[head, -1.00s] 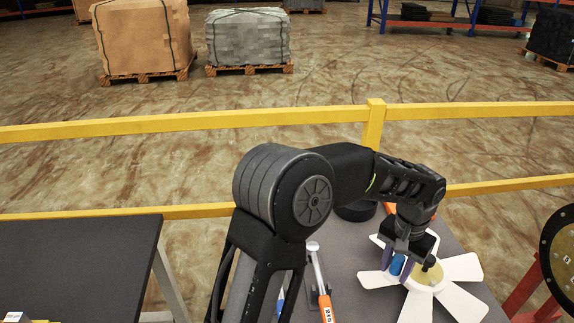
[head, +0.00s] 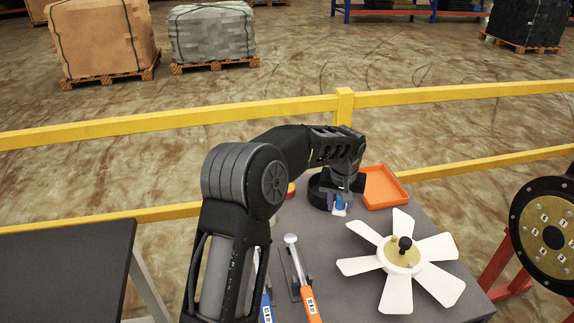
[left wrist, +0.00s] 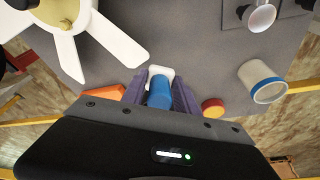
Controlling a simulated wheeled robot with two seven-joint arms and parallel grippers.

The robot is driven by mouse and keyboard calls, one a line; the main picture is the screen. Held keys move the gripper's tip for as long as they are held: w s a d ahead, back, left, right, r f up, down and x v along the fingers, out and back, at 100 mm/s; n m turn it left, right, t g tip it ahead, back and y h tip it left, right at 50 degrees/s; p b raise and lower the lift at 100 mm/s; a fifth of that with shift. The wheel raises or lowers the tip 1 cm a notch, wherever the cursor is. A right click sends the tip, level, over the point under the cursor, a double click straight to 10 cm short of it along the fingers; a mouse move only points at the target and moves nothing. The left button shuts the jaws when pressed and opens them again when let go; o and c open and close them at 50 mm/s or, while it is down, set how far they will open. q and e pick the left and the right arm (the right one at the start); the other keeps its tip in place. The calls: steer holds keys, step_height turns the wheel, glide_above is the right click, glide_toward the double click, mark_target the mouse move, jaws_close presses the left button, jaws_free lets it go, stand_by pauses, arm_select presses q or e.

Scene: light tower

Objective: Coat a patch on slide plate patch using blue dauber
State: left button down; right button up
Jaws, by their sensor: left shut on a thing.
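My left gripper (head: 338,205) is shut on the blue dauber (head: 340,201), whose white pad points down. In the left wrist view, the dauber's blue body (left wrist: 159,92) sits between the purple fingers, with the white pad (left wrist: 161,72) beyond it. I cannot tell which surface is the slide plate patch. My right gripper is not in view.
A white-bladed fan with a gold hub (head: 400,254) lies right of the gripper. An orange tray (head: 383,188) is at the back. Blue-handled (head: 266,306) and orange-handled (head: 309,303) tools lie in front. A round plate (head: 550,232) stands right. A white cup (left wrist: 268,92) shows in the wrist view.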

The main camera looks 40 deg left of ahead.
arm_select(q)
steer(key=w+a+n+y, duration=0.2)
steer(key=a, duration=0.9)
steer(key=w+a+n+t+y, duration=0.1)
steer(key=w+a+n+y, duration=0.1)
steer(key=a, duration=0.9)
steer(key=shift+w+a+r+n+t, duration=0.3)
steer(key=shift+w+r+n, duration=0.1)
steer(key=shift+n, duration=0.4)
steer(key=shift+f, duration=0.15)
steer(key=shift+f+b, duration=1.6)
steer(key=shift+f, duration=1.3)
steer(key=shift+f+b, duration=0.55)
steer(key=shift+b, duration=0.05)
